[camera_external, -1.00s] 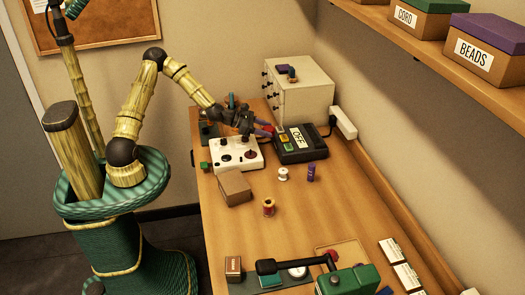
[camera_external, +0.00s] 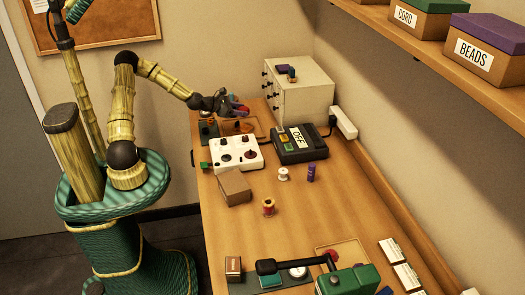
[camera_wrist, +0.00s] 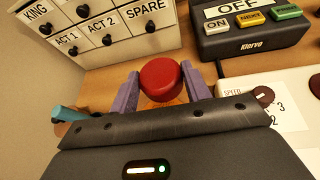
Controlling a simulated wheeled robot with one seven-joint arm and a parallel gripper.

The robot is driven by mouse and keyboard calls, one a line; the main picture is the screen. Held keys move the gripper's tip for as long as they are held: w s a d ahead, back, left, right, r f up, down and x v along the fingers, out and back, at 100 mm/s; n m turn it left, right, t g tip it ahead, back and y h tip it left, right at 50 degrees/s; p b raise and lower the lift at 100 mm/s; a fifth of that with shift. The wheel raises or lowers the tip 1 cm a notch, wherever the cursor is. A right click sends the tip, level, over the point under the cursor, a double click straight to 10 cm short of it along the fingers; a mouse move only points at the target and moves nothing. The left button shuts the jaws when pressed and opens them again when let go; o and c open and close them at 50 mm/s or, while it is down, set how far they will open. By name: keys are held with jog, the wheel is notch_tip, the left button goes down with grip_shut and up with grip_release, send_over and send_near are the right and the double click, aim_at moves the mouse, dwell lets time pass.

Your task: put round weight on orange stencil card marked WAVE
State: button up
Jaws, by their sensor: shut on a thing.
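My gripper (camera_external: 236,106) is shut on a red round weight (camera_wrist: 160,78). Its purple fingers stand on either side of the weight in the wrist view. In the external view the weight (camera_external: 243,110) shows as a small red spot at the fingers, above the back left of the table. An orange-brown flat piece (camera_external: 250,125) lies below and behind the white control box. A bit of orange also shows just under the weight in the wrist view. No WAVE marking is readable, and most of this piece is hidden.
A white control box (camera_external: 236,155) with knobs stands in front of the gripper. A dark button box marked OFF (camera_external: 300,144) is to its right. A white drawer cabinet (camera_external: 300,90) stands behind. A cardboard box (camera_external: 234,188) and spools are nearer; the table's middle is fairly clear.

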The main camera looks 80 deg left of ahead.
send_over(241, 133)
notch_tip(241, 133, down, 6)
jog(key=shift+w+a+r, duration=0.1)
jog(key=shift+r, duration=0.1)
jog(key=shift+f, duration=1.85)
jog(key=shift+f, duration=0.15)
jog(key=o, duration=0.9)
